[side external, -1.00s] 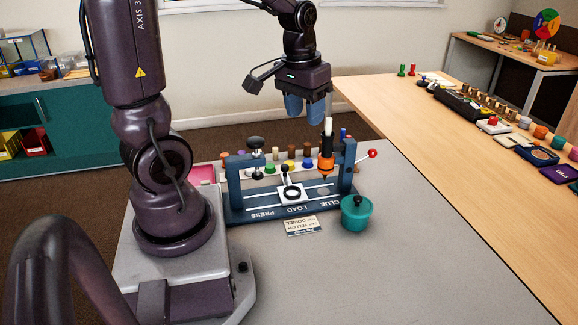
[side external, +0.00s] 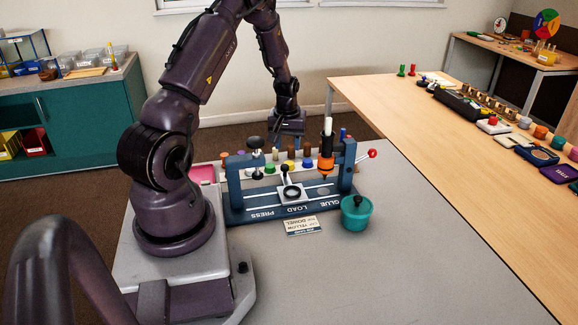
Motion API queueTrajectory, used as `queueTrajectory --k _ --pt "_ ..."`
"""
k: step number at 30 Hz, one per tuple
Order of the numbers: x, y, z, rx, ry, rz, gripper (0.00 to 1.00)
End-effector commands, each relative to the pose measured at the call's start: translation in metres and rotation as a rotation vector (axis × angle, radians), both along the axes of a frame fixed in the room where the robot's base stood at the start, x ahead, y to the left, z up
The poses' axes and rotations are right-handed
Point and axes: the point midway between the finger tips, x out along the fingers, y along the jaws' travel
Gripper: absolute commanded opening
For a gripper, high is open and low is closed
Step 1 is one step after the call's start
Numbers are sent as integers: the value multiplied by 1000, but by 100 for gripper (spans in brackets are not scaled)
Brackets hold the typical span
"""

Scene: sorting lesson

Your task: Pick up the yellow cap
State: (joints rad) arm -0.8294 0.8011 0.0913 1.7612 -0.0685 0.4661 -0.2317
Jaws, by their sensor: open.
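The yellow cap (side external: 291,165) sits in a row of small coloured caps behind the blue press-and-glue station, between a green cap (side external: 270,169) and a blue cap (side external: 308,163). My gripper (side external: 287,137) is low on the far side of the station, behind the row of caps and dowels, apart from the yellow cap as far as I can see. It is open; its fingers are small and partly hidden by the dowels, and nothing shows between them.
The blue station (side external: 260,212) carries a black press knob, a loading block (side external: 291,195) and an orange glue bottle (side external: 326,163). The grey tabletop at right front is clear.

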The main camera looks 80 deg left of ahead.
Motion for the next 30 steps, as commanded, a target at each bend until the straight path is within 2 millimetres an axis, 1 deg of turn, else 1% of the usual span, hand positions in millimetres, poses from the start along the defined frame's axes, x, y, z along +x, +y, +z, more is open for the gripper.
queueTrajectory --k 1,3,8,16,19,26,27,29,30 --pt "0 1 -8 -2 2 0 44" --pt "1 1 -14 -2 1 -1 44" --pt "2 3 -24 -1 0 -2 44" --pt "5 8 -63 -1 2 -3 44" --pt "5 8 -69 -1 1 -2 44" --pt "5 9 -70 0 0 -2 44" --pt "5 9 -70 0 0 -2 35" --pt "5 9 -70 0 0 -2 21" --pt "5 9 -70 0 0 -2 12"
